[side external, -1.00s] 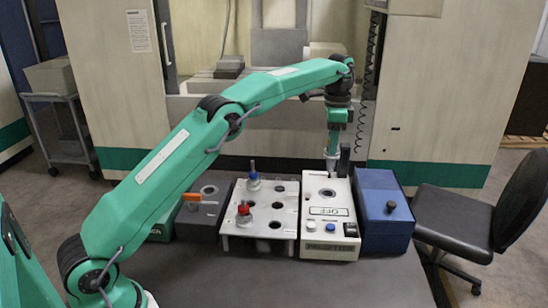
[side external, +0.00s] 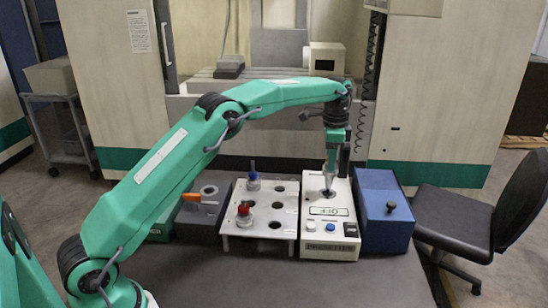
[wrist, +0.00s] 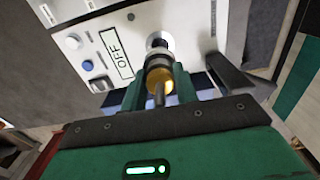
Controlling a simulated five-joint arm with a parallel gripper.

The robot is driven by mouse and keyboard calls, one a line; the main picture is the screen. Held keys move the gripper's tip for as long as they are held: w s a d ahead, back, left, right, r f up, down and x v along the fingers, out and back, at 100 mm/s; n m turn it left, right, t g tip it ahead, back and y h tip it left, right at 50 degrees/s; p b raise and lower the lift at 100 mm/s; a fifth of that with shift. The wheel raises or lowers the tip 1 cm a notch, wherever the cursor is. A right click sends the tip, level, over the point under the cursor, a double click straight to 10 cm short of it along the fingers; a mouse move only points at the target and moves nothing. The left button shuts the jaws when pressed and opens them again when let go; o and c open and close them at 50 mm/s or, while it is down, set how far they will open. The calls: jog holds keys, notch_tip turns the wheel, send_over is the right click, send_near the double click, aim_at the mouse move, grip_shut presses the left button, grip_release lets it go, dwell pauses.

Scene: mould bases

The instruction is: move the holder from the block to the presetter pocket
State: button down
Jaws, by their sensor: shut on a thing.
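The white presetter (side external: 316,226) stands right of the block, with its pocket (side external: 329,195) on the upper part of its top face. My gripper (side external: 330,182) points down over this pocket. In the wrist view my gripper (wrist: 158,88) is shut on a holder (wrist: 159,76) with a yellow band and a thin rod. The holder's far end is at the round pocket opening (wrist: 157,40); how deep it sits I cannot tell. The white block (side external: 286,188) has several holes. A red-collared holder (side external: 244,212) and a blue-collared holder (side external: 253,182) stand upright in it.
A blue box (side external: 384,228) with a black knob stands close right of the presetter. A dark grey fixture (side external: 201,222) with an orange handle (side external: 199,198) is left of the block. The table front (side external: 270,285) is clear. A black chair (side external: 470,220) is at the right.

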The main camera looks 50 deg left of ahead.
aim_at(328, 187)
jog(key=shift+f, duration=3.25)
jog(key=c, duration=1)
grip_release()
jog(key=shift+f, duration=0.1)
jog(key=shift+r, duration=3.95)
